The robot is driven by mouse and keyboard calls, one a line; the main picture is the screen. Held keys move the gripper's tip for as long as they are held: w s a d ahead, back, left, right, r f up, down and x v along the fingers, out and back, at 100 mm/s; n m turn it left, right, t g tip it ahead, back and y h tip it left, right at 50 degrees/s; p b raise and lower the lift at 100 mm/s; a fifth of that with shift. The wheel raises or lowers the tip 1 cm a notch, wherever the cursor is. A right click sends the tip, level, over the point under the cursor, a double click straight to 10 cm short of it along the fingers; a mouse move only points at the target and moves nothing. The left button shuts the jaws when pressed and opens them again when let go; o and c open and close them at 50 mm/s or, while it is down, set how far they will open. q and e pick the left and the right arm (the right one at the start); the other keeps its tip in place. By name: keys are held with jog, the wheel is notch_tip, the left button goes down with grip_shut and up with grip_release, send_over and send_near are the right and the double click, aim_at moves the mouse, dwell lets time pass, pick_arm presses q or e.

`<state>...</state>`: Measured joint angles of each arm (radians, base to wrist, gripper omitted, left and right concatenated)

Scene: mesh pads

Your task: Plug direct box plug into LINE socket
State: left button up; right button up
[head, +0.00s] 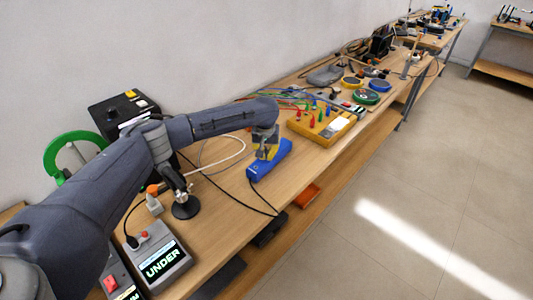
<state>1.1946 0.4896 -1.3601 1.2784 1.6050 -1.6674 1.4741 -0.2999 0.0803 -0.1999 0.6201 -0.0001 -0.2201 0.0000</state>
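A black cable (239,203) runs from the lower end of the blue box. I cannot make out which thing is the direct box plug, and no socket marked LINE is readable. My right gripper is not in view.
A grey device showing "UNDER" (162,264) stands at the front. An orange-topped plug-like part (153,197) and a black round-based stand (186,208) are behind it. A yellow box with coloured leads (318,132) lies beyond the blue box. Bare wooden bench (221,217) lies between.

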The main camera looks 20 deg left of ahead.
pick_arm(q)
jog(key=o, duration=0.6)
jog(key=r, duration=0.4)
jog(key=s+r, duration=0.1)
jog(key=r, duration=0.3)
jog(key=s+r, duration=0.1)
jog(key=r, duration=0.2)
jog(key=shift+s+d+r, duration=0.1)
jog(key=shift+d+r, duration=0.05)
jog(key=shift+r, duration=0.25)
